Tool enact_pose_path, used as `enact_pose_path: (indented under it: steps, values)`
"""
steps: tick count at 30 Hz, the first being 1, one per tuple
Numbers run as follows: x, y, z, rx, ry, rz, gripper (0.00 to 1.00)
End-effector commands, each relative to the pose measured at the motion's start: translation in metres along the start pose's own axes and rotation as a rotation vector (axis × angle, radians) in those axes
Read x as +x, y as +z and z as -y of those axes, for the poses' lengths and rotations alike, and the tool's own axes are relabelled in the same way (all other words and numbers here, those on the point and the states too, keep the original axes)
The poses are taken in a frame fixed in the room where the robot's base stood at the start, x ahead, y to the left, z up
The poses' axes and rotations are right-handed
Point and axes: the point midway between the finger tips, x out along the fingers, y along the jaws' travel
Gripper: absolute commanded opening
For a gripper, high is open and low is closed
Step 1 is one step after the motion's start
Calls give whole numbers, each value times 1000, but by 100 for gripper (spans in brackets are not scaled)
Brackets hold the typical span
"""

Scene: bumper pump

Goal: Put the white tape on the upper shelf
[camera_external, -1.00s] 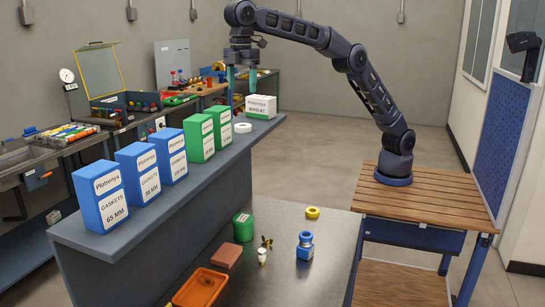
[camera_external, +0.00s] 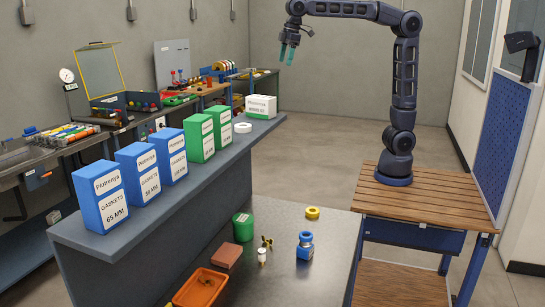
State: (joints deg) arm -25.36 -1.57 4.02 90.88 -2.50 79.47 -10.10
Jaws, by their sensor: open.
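The white tape (camera_external: 242,127) is a small white ring lying flat on the upper shelf (camera_external: 165,211), a dark grey ledge. It lies beside the green boxes (camera_external: 222,126) and in front of the white box (camera_external: 261,106). My gripper (camera_external: 287,61) is open and empty, with teal fingers pointing down. It is raised in the air above and to the right of the white box, well apart from the tape.
Blue gasket boxes (camera_external: 98,195) stand along the shelf's left part.

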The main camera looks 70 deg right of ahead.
Motion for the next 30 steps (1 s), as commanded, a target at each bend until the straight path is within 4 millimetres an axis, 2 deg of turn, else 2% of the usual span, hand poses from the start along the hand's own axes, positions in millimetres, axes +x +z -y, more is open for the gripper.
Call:
enact_pose_path:
  steps: [1, 6, 13, 18, 24, 27, 30]
  values:
    - [0, 24, -11, 36, 8, -9, 70]
    - [10, 94, -35, 149, 30, -36, 70]
    - [35, 191, -52, 306, 59, -75, 70]
    - [61, 262, -54, 421, 80, -106, 70]
    - [101, 340, -45, 554, 104, -142, 70]
    - [120, 370, -39, 608, 114, -158, 70]
    - [135, 391, -33, 647, 121, -170, 70]
